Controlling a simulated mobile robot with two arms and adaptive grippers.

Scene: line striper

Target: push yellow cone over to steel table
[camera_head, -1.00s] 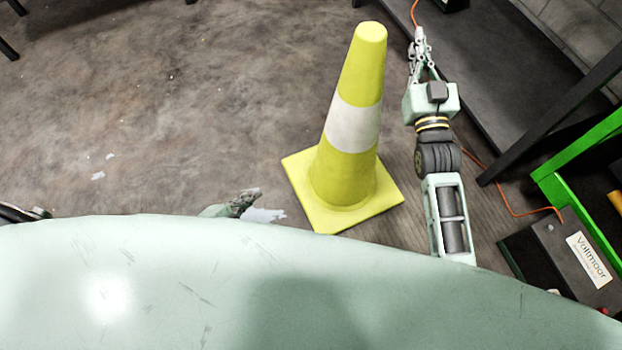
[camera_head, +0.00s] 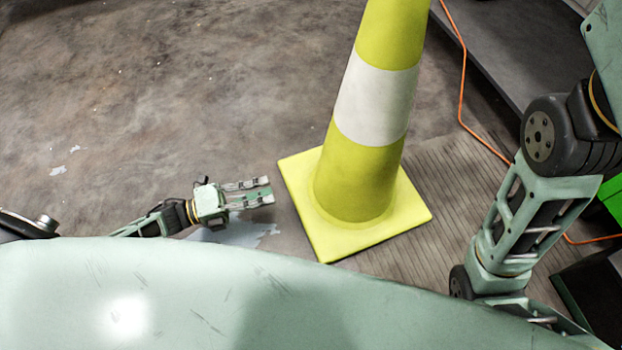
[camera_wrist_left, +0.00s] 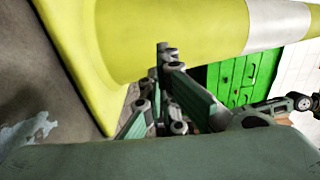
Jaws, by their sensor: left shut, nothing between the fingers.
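The yellow cone (camera_head: 362,180) with a white band stands upright on its square base in the middle of the head view; its top is cut off. My left gripper (camera_head: 270,190) is shut and empty, low beside the left edge of the cone's base, its fingers pointing at it. A small gap seems to show there. In the left wrist view the cone (camera_wrist_left: 170,40) fills the top, close beyond the fingers (camera_wrist_left: 163,75). My right arm stands right of the cone; its gripper is out of view. A dark grey flat surface (camera_head: 520,50) at the upper right may belong to the steel table.
An orange cable (camera_head: 462,80) runs along the floor behind and right of the cone. A green cabinet (camera_wrist_left: 235,80) shows in the left wrist view. The floor left of the cone is open, with pale patches (camera_head: 240,232).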

